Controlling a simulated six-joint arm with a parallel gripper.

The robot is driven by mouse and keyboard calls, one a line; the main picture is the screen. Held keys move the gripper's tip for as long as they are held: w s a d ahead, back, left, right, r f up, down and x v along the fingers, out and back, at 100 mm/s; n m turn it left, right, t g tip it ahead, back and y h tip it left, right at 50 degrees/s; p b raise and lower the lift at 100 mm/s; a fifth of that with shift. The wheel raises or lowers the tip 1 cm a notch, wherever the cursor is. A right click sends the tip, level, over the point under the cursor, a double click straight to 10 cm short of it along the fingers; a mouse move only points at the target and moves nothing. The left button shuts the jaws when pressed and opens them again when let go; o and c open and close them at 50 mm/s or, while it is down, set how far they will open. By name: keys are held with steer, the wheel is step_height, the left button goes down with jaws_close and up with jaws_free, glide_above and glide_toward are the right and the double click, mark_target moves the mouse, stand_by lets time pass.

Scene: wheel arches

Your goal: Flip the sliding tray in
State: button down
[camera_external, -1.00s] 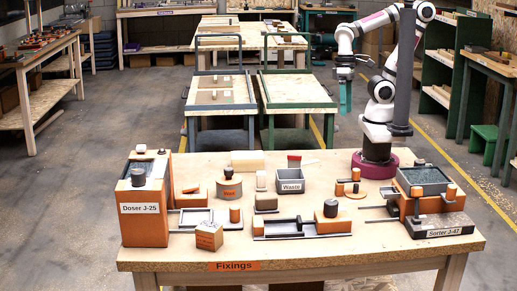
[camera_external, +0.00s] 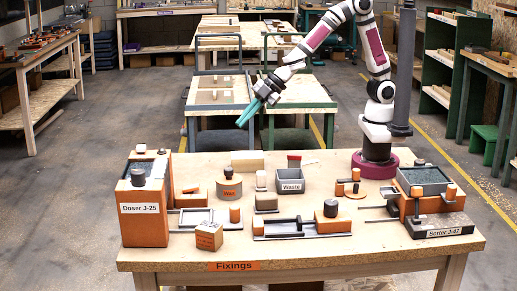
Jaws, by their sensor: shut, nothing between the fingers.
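My gripper (camera_external: 246,121), with teal fingers, is shut and empty. It hangs tilted down and to the left, high above the back of the table and clear of everything on it. Two grey trays could be the sliding tray, and I cannot tell which is. A long, low grey tray (camera_external: 283,231) lies at the front middle, with an orange block (camera_external: 332,219) at its right end. A shorter grey tray (camera_external: 197,220) extends right from the orange Doser J-25 box (camera_external: 146,210). My gripper is apart from both.
The Sorter J-47 (camera_external: 437,217) stands at the right with a thin rod beside it. A grey Waste bin (camera_external: 290,186), an orange Wet cylinder (camera_external: 229,190) and a small orange box (camera_external: 209,237) stand between. The table's front strip (camera_external: 330,256) is mostly clear.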

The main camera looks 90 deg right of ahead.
steer(key=s+a+f+n+g+y, duration=0.2)
steer(key=a+f+n, duration=0.2)
steer(key=a, duration=0.2)
steer(key=s+a+f+n+g+y, duration=0.2)
steer(key=s+a+f+n+g, duration=0.1)
steer(key=a, duration=0.3)
steer(key=shift+s+a+f+n+g+y, duration=0.2)
steer(key=shift+f+n+g+y, duration=0.1)
steer(key=shift+f+n, duration=0.6)
steer(key=x, duration=0.8)
steer(key=shift+w+a+f, duration=0.1)
steer(key=shift+a+f, duration=0.1)
steer(key=shift+f, duration=0.15)
steer(key=w+a, duration=0.2)
steer(key=w, duration=0.1)
steer(key=shift+f, duration=0.4)
steer(key=shift+w+a, duration=0.2)
steer(key=shift+w, duration=0.25)
steer(key=shift+w, duration=0.1)
